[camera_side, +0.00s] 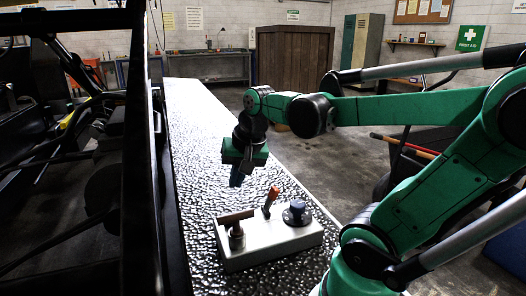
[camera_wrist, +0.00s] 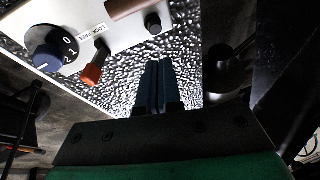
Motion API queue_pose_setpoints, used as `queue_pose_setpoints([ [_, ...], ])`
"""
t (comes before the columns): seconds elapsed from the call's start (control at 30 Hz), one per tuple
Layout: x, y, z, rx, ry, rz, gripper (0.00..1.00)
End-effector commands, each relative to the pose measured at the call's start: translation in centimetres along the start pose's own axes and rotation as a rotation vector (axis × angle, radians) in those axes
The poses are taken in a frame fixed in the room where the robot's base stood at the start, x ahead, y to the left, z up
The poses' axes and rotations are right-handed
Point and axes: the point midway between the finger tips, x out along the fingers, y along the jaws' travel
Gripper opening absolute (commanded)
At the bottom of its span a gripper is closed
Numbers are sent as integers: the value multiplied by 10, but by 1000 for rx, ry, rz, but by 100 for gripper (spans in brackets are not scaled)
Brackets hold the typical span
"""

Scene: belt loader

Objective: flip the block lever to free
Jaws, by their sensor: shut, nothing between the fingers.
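The block lever has an orange grip (camera_side: 273,192) and stands tilted on a pale control box (camera_side: 245,257), between a brown bar handle and a blue knob. In the wrist view the orange lever (camera_wrist: 91,75) points down the picture, below a small label (camera_wrist: 98,29) whose wording is hard to read. My gripper (camera_side: 236,182) is above and behind the box in the side view, apart from the lever. In the wrist view my gripper's dark blue fingers (camera_wrist: 154,68) are together and empty, to the right of the lever.
The blue knob (camera_side: 296,211) with a numbered dial is on the box's right. The brown bar handle (camera_side: 236,217) on a post is on its left. The box sits on a textured metal belt surface (camera_side: 195,120). Dark machinery (camera_side: 150,190) borders the belt's left side.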

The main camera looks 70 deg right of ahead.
Motion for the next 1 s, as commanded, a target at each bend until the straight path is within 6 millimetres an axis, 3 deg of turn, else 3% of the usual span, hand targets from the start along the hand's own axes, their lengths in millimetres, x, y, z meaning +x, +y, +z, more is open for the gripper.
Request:
queue_pose_setpoints([
  [0.03, -3, 18, -15, 178, -25, 43, 0],
  [0.2, -14, 77, -45, 763, -104, 174, 0],
  [0.4, -26, 130, -59, 1242, -158, 278, 0],
  [0.6, -32, 150, -61, 1426, -178, 319, 0],
  [1.0, -30, 150, -60, 1433, -179, 321, 0],
])
